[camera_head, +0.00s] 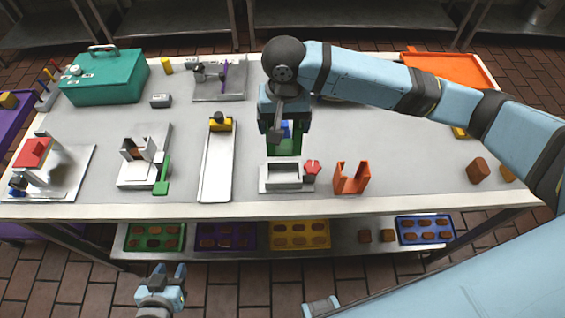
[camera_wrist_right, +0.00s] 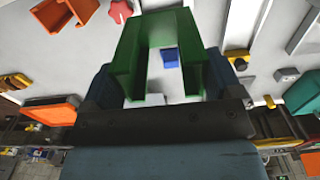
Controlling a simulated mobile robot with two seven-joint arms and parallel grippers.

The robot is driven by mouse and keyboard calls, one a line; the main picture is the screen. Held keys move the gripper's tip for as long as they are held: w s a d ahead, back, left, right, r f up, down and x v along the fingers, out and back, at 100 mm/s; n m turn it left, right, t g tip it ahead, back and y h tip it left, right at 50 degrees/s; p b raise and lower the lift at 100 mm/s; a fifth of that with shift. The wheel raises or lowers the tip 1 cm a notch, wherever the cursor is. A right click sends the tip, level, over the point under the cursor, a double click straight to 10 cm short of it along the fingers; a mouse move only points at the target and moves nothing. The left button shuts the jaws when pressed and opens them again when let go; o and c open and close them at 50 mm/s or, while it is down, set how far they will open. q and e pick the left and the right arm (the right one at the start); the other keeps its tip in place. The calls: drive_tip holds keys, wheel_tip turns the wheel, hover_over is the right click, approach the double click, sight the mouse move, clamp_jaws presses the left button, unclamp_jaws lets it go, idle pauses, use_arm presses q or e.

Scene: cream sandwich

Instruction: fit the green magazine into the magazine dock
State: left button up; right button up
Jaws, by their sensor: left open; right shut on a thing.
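The green magazine (camera_head: 284,148) is a U-shaped green channel, held in my right gripper (camera_head: 285,127) above the table. In the right wrist view the green magazine (camera_wrist_right: 133,55) stands upright between the fingers, with a blue block (camera_wrist_right: 171,54) visible through its opening. A grey, open-topped fixture (camera_head: 283,187), which looks like the magazine dock, stands at the table's front edge, just nearer than the magazine. The magazine appears apart from it; the exact height gap is hard to tell. My left gripper (camera_head: 163,279) is open and empty in front of the table.
A red knob (camera_head: 313,167) sits beside the dock, and an orange U-shaped part (camera_head: 351,178) stands right of it. A long tray (camera_head: 217,170) with a yellow-and-black pusher and a station with a green handle (camera_head: 162,176) lie left. Brown pieces (camera_head: 478,170) lie at the right.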

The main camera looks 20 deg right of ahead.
sight(283, 148)
wheel_tip(283, 148, down, 9)
drive_tip(key=shift+f, duration=0.7)
wheel_tip(283, 148, down, 4)
drive_tip(key=shift+w+r+p, duration=0.1)
drive_tip(key=shift+p, duration=0.3)
drive_tip(key=o, duration=1.1)
wheel_tip(283, 148, up, 12)
drive_tip(key=shift+r+b, duration=0.1)
drive_tip(key=shift+b, duration=0.5)
